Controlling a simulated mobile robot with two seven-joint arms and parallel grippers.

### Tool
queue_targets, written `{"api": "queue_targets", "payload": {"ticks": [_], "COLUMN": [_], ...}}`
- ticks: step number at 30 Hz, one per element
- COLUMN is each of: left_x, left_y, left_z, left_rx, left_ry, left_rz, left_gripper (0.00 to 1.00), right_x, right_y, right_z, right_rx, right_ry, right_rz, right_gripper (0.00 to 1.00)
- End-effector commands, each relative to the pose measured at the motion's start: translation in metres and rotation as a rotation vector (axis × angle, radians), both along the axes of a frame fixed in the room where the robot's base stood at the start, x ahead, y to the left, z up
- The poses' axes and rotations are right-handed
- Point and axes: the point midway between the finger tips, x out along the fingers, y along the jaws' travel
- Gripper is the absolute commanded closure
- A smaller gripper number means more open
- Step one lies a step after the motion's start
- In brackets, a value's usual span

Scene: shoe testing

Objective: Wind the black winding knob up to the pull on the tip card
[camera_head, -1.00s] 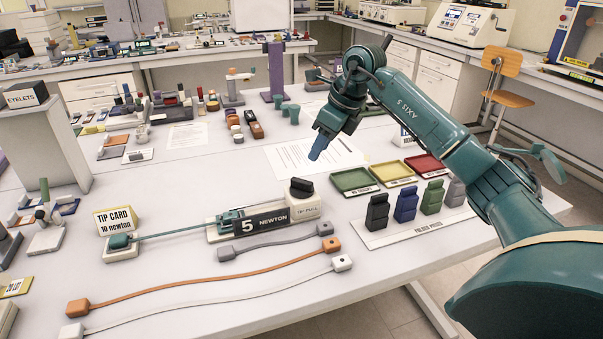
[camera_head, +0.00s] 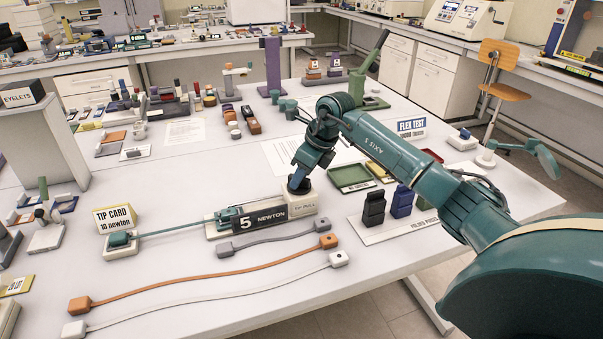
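The tip card (camera_head: 115,218) stands at the left of the near table and reads "TIP CARD 10 newton". The tip pull device has a black display (camera_head: 250,220) reading "5 NEWTON" and a pale block (camera_head: 302,206) marked "TIP PULL". A teal strap (camera_head: 172,229) runs from the device to a small teal block near the card. My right gripper (camera_head: 299,182) points down at the top of the pale block, right at the black winding knob (camera_head: 298,190). The gripper mostly covers the knob, and I cannot tell whether its fingers are closed on it. My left gripper is out of view.
Grey, orange (camera_head: 205,276) and white (camera_head: 210,301) laces lie in front of the device. A paper sheet lies behind the gripper.

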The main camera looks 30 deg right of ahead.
Motion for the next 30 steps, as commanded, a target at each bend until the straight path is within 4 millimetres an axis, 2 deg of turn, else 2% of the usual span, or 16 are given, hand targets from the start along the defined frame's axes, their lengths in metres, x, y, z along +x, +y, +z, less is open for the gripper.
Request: {"api": "queue_targets", "payload": {"ticks": [2, 11, 17, 30], "left_x": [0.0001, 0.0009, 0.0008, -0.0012], "left_y": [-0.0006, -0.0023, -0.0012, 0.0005], "left_z": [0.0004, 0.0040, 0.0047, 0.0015], "left_rx": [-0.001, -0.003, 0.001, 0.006], "left_ry": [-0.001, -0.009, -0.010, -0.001], "left_rz": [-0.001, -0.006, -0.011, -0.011], "left_gripper": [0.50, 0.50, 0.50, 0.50], "right_x": [-0.0001, -0.0001, -0.0001, -0.0007], "right_y": [-0.0001, -0.0002, -0.0002, 0.0011], "right_z": [0.0003, 0.0006, 0.0008, 0.0009], "right_rx": [0.000, 0.000, -0.001, -0.001], "right_ry": [0.000, 0.000, 0.000, -0.001], "right_rz": [0.000, 0.000, -0.009, -0.274], "right_gripper": [0.75, 1.00, 1.00, 1.00]}}
